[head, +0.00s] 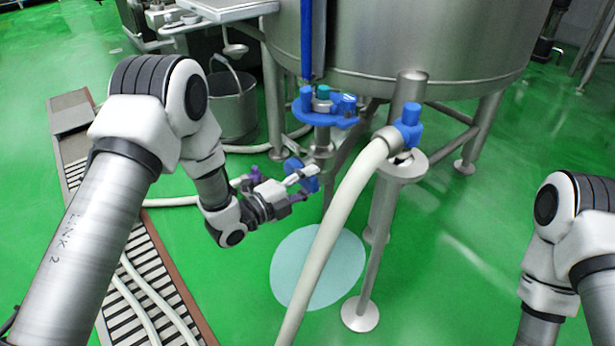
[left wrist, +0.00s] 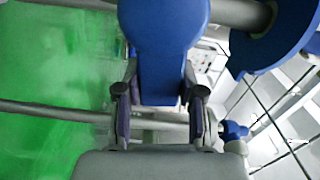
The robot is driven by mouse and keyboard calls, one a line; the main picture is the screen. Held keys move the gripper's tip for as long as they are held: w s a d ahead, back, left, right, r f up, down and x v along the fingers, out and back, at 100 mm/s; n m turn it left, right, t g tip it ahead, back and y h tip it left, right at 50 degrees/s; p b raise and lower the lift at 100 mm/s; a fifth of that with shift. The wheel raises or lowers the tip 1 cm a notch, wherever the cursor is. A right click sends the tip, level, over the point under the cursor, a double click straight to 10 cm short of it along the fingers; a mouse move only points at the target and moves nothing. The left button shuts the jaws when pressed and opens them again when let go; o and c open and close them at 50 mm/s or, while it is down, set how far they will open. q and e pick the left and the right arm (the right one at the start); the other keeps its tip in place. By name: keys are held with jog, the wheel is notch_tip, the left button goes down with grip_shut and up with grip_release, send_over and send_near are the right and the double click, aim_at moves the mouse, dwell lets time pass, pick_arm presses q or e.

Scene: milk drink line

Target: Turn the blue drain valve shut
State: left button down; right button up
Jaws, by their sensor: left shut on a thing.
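The blue drain valve (head: 294,165) sits low under the steel tank, beside the drain pipe. My left gripper (head: 301,178) reaches it from the left and is shut on its handle. In the left wrist view the blue handle (left wrist: 164,60) runs down between the two fingers of my left gripper (left wrist: 159,95). The fingers partly hide the valve in the head view, so its exact turn angle is hard to tell. My right arm shows at the right edge, but its gripper is out of view.
The steel tank (head: 420,40) stands above on legs. A thick white hose (head: 335,235) with a blue-handled fitting (head: 409,122) hangs just right of the valve. A metal bucket (head: 232,105) stands behind left. A floor drain grate (head: 150,262) runs at left. Open green floor lies right.

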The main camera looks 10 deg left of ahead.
pick_arm(q)
jog(key=shift+f+m, duration=0.45)
jog(key=shift+m, duration=0.25)
jog(key=c, duration=0.7)
grip_release()
jog(key=v, duration=1.2)
